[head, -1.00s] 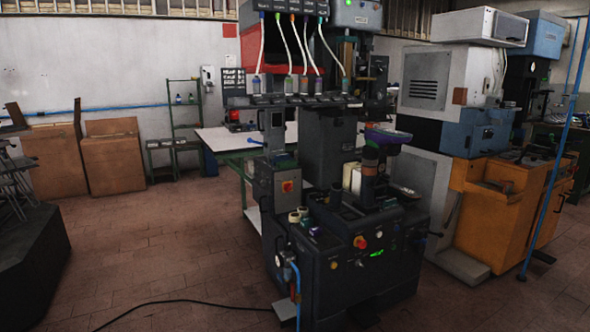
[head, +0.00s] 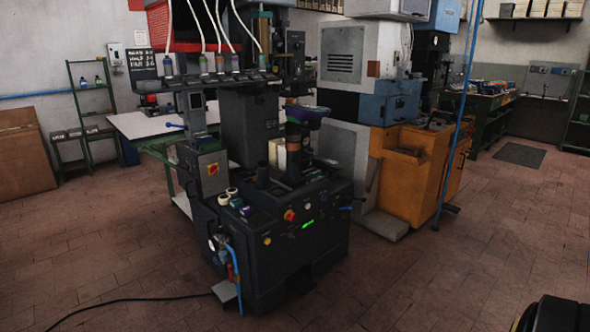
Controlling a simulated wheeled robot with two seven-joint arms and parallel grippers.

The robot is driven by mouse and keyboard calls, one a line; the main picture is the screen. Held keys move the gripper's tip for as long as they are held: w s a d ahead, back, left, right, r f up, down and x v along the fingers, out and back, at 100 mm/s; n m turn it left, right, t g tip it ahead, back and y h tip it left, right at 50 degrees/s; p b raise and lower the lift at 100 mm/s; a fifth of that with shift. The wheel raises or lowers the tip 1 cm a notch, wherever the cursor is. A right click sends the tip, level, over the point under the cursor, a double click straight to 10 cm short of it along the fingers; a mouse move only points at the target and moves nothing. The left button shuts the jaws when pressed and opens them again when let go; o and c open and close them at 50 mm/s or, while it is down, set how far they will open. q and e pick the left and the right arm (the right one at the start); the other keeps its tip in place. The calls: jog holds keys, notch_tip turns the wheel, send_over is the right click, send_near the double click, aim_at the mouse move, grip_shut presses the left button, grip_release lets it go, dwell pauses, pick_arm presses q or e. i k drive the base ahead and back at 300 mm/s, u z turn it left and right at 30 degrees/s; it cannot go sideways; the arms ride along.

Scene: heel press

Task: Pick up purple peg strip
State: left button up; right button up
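I cannot pick out a purple peg strip with certainty. A small purple item (head: 246,211) lies on the front ledge of the dark heel press (head: 285,240), beside two pale-topped rolls, but it is too small to identify. A larger purple-rimmed piece (head: 308,112) sits on top of the press's upright post. Neither of my grippers is in view.
An orange cabinet (head: 408,180) and a grey-and-blue machine stand behind the press to the right. A blue pole (head: 457,120) rises in front of them. A black cable (head: 130,300) lies on the floor at left.

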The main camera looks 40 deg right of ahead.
aim_at(304, 172)
jog(key=z, duration=0.75)
jog(key=k, duration=0.95)
jog(key=z, duration=1.8)
jog(key=i, duration=2.2)
jog(key=u, duration=0.7)
jog(key=i, duration=1.6)
jog(key=u, duration=1.15)
